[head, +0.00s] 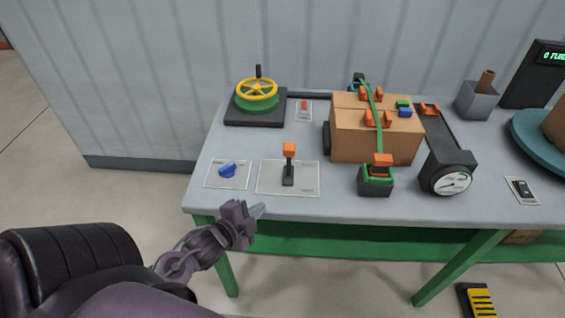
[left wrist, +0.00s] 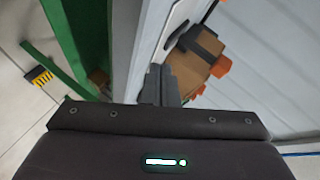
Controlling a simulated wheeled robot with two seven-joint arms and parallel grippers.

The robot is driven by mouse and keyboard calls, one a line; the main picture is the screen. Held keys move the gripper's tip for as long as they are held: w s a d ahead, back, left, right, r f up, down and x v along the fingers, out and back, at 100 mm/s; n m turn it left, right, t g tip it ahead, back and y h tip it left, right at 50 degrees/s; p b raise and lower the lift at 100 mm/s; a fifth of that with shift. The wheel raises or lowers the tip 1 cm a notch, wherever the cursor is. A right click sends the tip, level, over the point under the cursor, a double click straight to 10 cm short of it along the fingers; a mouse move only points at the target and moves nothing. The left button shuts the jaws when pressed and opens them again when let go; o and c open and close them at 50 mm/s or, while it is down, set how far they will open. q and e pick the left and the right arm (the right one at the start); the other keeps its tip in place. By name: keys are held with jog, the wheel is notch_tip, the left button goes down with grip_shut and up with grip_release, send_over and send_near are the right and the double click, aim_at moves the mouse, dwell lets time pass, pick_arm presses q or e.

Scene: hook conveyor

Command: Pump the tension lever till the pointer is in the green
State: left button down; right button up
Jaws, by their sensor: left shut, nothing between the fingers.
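A green strap runs over a cardboard box (head: 362,139) to a black and green ratchet unit (head: 376,181) at its front. An orange-topped lever (head: 383,160) sits on that unit and looks like the tension lever. Right of it is a round white gauge (head: 452,183) with a dark pointer; its position against any green zone is too small to tell. My left gripper (head: 262,210) is shut and empty at the table's front edge, well left of the lever. Its fingers show in the left wrist view (left wrist: 160,86), with the box (left wrist: 193,68) beyond. My right gripper is out of view.
The grey table (head: 240,200) also holds an orange-knobbed stick lever (head: 289,165), a blue knob (head: 228,170), a yellow handwheel (head: 257,93), a rocker switch (head: 522,189) and a turntable (head: 540,140). A yellow pedal (head: 479,302) is on the floor.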

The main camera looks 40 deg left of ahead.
pick_arm(q)
notch_tip(320, 180, up, 7)
jog(key=s+a+m+t+h, duration=0.1)
jog(key=m+t+h, duration=0.2)
jog(key=m, duration=0.5)
jog(key=shift+a+t+h, duration=0.15)
jog(key=shift+t+h, duration=0.25)
jog(key=shift+h, duration=0.4)
jog(key=shift+w, duration=0.1)
jog(key=p, duration=0.2)
send_near(294, 154)
jog(key=w+d, duration=0.2)
jog(key=d, duration=0.1)
jog(key=shift+w+a+f+p, duration=0.1)
jog(key=shift+w+a+p, duration=0.25)
jog(key=shift+w, duration=0.55)
jog(key=shift+w+a+p, duration=0.25)
jog(key=shift+w+a, duration=0.2)
jog(key=shift+w, duration=0.45)
